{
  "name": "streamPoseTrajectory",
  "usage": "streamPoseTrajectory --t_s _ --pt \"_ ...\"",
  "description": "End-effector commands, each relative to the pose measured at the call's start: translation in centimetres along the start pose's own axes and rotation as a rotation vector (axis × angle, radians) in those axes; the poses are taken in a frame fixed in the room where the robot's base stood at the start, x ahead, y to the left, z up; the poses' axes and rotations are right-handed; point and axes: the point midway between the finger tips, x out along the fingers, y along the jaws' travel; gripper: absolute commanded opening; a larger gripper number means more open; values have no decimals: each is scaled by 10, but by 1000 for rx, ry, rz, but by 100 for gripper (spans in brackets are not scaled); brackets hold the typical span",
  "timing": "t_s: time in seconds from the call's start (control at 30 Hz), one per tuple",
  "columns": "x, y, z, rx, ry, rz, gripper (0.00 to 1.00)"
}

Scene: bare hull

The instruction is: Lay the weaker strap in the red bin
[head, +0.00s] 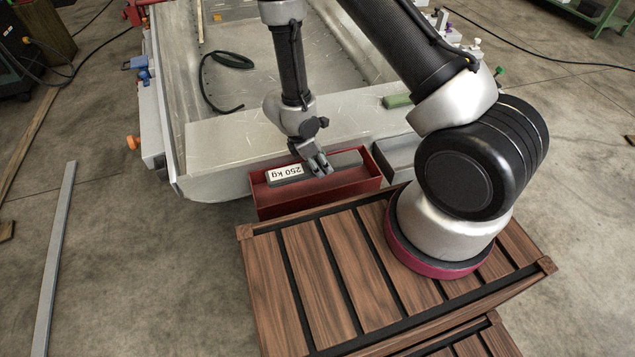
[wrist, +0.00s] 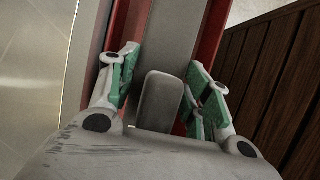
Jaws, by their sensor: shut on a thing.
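The grey strap (head: 346,160) has a white label reading "250 kg" and lies lengthwise within the outline of the red bin (head: 325,201). My gripper (head: 318,170) points down over the bin and is shut on the strap near its middle. In the wrist view, the green-padded fingers (wrist: 160,95) stand on either side of the grey strap (wrist: 157,40), with the red bin's walls (wrist: 212,35) beyond. I cannot tell whether the strap touches the bin floor, which is hidden.
A grey bin (head: 396,172) stands right of the red one. The pale hull (head: 225,150) lies behind, with a black looped cord (head: 232,60) and a green block (head: 397,101). A slatted wooden crate (head: 318,270) is in front. The floor at left is mostly clear.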

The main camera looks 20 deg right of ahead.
Motion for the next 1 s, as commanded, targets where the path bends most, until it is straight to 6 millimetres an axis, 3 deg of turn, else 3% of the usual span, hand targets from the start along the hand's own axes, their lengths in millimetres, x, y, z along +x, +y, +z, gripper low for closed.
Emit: streamPoseTrajectory --t_s 0.1,0.5,0.87,0.9,1.0 --pt "21 0 -8 0 -2 -3 18" --pt "67 0 -28 1 0 -1 18" --pt "70 0 -29 2 0 -1 18" --pt "71 0 -29 2 0 -1 51" --pt "71 0 -29 2 0 0 69"
